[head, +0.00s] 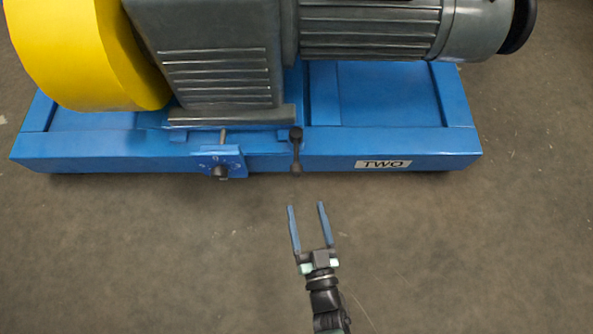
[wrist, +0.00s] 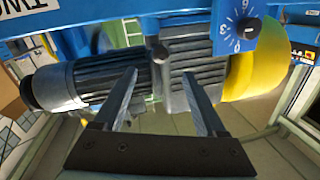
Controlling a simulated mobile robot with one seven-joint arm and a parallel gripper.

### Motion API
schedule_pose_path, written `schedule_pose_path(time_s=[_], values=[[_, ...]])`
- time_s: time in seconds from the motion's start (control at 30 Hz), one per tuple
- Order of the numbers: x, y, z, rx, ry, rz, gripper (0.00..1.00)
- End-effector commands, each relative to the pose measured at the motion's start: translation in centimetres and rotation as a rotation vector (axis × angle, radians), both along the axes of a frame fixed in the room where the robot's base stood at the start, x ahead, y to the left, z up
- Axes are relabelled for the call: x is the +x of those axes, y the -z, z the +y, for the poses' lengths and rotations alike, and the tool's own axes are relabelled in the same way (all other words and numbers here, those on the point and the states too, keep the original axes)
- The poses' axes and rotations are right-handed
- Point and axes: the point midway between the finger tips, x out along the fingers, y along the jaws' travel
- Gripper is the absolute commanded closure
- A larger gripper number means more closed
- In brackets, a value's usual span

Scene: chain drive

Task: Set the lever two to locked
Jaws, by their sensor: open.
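A small dark lever (head: 296,150) with rounded ends stands at the front edge of the blue base frame (head: 330,163), left of a label reading TWO (head: 383,164). In the wrist view a dark rounded bar, apparently this lever (wrist: 161,70), shows between my fingers. My gripper (head: 306,206) is open and empty, in front of the frame and just below the lever in the head view, apart from it. My two fingers (wrist: 160,73) are spread wide in the wrist view. No locked marking is legible.
A blue dial plate with a dark knob (head: 220,171) sits left of the lever; it also shows in the wrist view (wrist: 236,27). Above are a grey housing (head: 215,70), a ribbed motor (head: 370,30) and a yellow guard (head: 85,50). The floor in front is clear.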

Motion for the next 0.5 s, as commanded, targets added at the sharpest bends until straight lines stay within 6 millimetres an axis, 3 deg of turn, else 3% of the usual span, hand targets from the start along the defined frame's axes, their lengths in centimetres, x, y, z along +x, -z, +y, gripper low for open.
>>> schedule_pose_path(time_s=[0.3,0.5], values=[[6.7,0.2,1.4,0.000,-0.001,-0.006,0.27],[9.7,0.2,1.9,0.000,0.001,-0.003,0.27]])
